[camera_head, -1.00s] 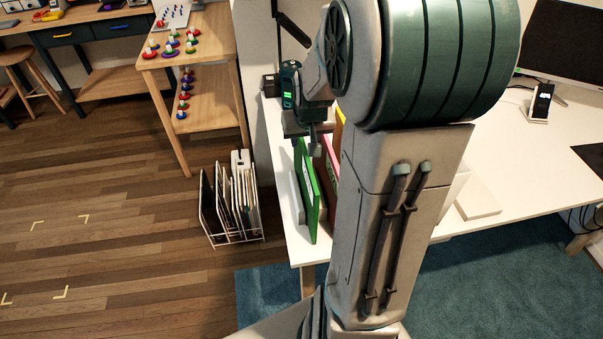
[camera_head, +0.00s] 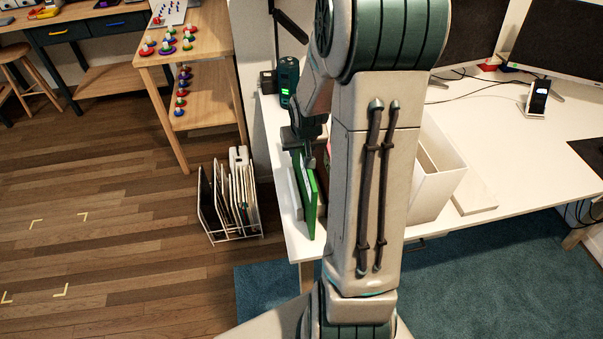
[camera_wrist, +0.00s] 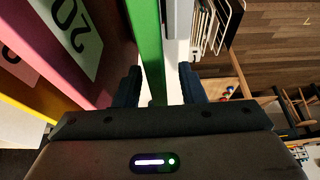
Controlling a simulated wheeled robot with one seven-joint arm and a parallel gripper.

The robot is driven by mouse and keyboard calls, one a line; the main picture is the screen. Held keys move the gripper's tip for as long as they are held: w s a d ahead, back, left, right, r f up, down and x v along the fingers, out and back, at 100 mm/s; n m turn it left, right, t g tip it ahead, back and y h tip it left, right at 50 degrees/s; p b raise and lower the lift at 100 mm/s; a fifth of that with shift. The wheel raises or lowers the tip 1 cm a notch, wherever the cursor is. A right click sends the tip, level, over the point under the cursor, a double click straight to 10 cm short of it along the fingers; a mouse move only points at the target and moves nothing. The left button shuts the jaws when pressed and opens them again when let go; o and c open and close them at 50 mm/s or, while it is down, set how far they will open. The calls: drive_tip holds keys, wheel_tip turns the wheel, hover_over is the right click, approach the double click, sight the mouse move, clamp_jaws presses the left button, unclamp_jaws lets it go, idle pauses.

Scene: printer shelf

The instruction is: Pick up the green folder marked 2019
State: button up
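The green folder (camera_head: 309,205) stands upright near the left end of the white desk, with its near edge toward me. In the wrist view the green folder (camera_wrist: 148,45) runs between the two fingers of my gripper (camera_wrist: 160,80). The fingers are apart, with a gap visible on each side of the folder. In the head view my gripper (camera_head: 304,152) is at the folder's top edge. I cannot read a 2019 marking on the green folder in either view.
A pink folder (camera_wrist: 92,12) with a white label showing "20" and a yellow folder (camera_wrist: 40,98) stand left of the green one in the wrist view. A white bin (camera_head: 435,185) is right of my arm. A wire rack (camera_head: 230,200) of files stands on the floor.

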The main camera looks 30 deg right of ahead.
drive_tip(key=shift+c, duration=0.3)
clamp_jaws()
drive_tip(key=shift+r, duration=0.1)
